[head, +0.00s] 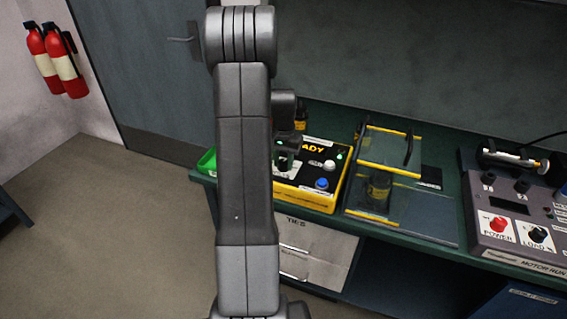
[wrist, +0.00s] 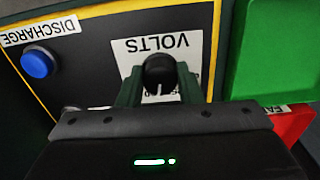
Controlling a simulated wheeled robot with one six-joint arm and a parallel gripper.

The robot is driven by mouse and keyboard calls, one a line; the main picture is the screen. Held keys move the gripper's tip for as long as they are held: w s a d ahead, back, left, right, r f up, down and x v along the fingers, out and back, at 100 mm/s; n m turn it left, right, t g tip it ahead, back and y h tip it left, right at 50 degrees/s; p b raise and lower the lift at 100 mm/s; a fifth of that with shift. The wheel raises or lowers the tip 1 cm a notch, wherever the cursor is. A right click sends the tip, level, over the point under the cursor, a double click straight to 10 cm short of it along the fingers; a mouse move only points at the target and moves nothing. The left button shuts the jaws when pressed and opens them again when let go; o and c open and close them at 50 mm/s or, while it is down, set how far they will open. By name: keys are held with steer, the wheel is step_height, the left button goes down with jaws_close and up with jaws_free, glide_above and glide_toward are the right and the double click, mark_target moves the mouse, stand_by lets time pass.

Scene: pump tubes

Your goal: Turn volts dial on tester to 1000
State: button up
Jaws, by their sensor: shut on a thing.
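The tester (head: 308,196) is a yellow box with a black top panel on the green bench, partly hidden behind my arm in the head view. In the wrist view its panel (wrist: 100,75) appears upside down. The black volts dial (wrist: 159,72) sits on a white label marked VOLTS. My gripper (wrist: 160,90) is shut on the volts dial, with one green finger on each side of it. A white pointer line on the dial faces the gripper body. The scale numbers are mostly hidden by the dial and fingers, so the setting cannot be read.
A blue discharge button (wrist: 38,63) is on the tester panel. A green bin (wrist: 278,50) and a red bin (wrist: 290,125) stand close beside the tester. A clear guard box with yellow edges (head: 390,168) and a grey motor run unit (head: 515,235) are to the right.

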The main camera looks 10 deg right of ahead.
mark_target(283, 161)
steer(key=m+b, duration=0.1)
steer(key=m, duration=0.4)
steer(key=shift+m, duration=0.3)
steer(key=m, duration=0.5)
steer(key=shift+w+r, duration=0.1)
steer(key=shift+w, duration=0.05)
steer(key=o, duration=1)
step_height(283, 161, up, 14)
steer(key=shift+f+b, duration=0.1)
steer(key=shift+b, duration=0.4)
